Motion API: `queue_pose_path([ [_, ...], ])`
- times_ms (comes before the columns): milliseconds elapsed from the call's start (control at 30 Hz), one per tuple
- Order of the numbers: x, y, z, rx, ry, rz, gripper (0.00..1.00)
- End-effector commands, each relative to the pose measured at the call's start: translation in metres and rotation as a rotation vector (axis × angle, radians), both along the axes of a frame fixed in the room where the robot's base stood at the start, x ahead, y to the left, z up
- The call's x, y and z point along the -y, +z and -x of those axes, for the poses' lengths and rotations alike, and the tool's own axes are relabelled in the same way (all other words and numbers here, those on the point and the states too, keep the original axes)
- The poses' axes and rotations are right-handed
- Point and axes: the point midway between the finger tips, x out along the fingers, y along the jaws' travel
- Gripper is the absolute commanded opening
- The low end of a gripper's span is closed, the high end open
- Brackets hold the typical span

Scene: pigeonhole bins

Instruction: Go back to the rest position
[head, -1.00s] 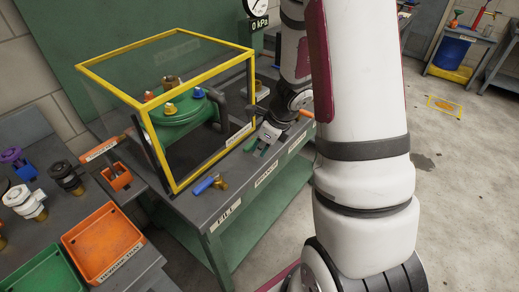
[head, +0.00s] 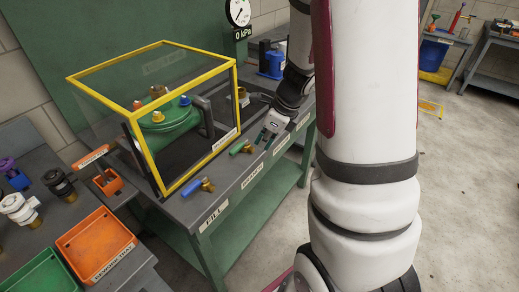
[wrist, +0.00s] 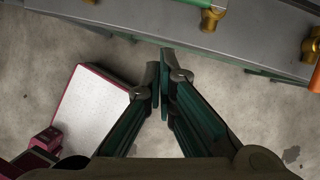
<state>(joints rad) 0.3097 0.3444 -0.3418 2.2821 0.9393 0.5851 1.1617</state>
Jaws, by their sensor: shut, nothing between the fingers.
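My gripper (head: 268,136) is shut and empty, just off the front edge of the grey workbench (head: 232,185) in the head view. In the wrist view my gripper (wrist: 160,62) has its fingertips together above bare floor, with the bench edge across the top. A brass valve with a green handle (head: 238,148) lies on the bench just left of the gripper, apart from it. A brass valve with a blue handle (head: 192,187) lies nearer the bench's front left corner. My arm hides part of the bench's right side.
A yellow-framed clear enclosure (head: 150,115) stands on the bench over a green vessel (head: 168,140). A pressure gauge (head: 239,12) reads 0 kPa. An orange tray (head: 95,240) and a green tray (head: 48,275) sit at lower left. Open floor (head: 450,200) lies to the right.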

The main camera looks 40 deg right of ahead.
Motion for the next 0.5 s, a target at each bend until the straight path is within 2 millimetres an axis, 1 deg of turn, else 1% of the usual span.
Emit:
queue_pose_path([
  [33, 0.0, 0.007, 0.002, 0.002, 0.001, 0.001, 0.0],
  [133, 0.001, 0.013, 0.004, 0.001, 0.001, 0.0, 0.0],
  [367, 0.002, 0.015, 0.005, -0.001, -0.001, -0.001, 0.0],
  [467, -0.002, 0.019, 0.005, 0.008, 0.028, 0.004, 0.0],
  [500, -0.007, 0.024, 0.005, 0.019, 0.062, 0.012, 0.0],
])
